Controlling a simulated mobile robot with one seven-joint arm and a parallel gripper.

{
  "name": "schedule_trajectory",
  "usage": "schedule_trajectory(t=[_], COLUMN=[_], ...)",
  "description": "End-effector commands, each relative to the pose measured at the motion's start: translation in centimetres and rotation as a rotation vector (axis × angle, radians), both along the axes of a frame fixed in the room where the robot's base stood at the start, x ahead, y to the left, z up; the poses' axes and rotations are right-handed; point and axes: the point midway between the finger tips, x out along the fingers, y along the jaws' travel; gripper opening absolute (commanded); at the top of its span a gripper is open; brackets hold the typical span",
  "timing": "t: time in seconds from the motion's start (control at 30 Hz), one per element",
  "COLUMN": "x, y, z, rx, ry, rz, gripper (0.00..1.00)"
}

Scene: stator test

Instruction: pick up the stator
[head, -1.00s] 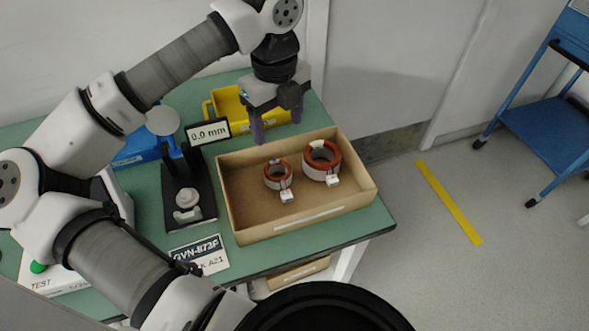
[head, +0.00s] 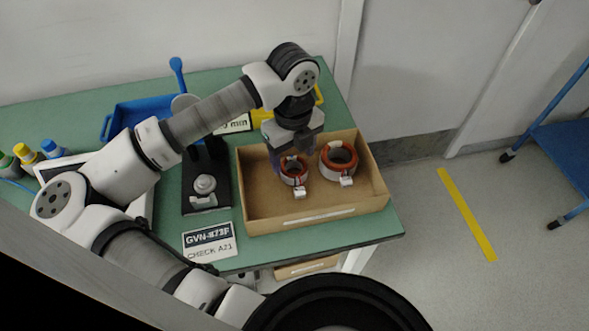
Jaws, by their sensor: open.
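Two stators with red-orange windings and white connectors sit in a shallow cardboard box (head: 262,215). The smaller stator (head: 298,180) is near the middle of the box. The larger stator (head: 338,162) is to its right, towards the back. My gripper (head: 288,160) points down over the box at the smaller stator, with its purple fingers at that stator's upper left side. The gripper is open. The gripper body hides part of the box's back, and I cannot tell whether the fingers touch the stator.
A black gauge stand (head: 205,185) stands left of the box, with a printed card (head: 210,241) in front. A blue bin (head: 140,112) and a partly hidden yellow bin (head: 262,116) are behind. The green table (head: 330,80) ends just right of the box.

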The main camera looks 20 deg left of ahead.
Motion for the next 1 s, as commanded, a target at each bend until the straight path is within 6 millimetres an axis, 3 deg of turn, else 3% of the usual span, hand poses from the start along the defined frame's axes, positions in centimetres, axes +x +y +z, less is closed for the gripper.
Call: schedule_trajectory(t=[0.3,0.6,0.93,1.0], x=[-0.1,-0.1,-0.1,-0.1], y=[-0.3,-0.3,-0.3,-0.3], z=[-4.0,-4.6,-4.5,-4.5], rx=[-0.003,0.0,0.0,0.001], ry=[0.002,0.0,0.0,-0.001], rz=[-0.001,-0.001,0.0,0.0], gripper=[0.67,0.65,0.22,0.22])
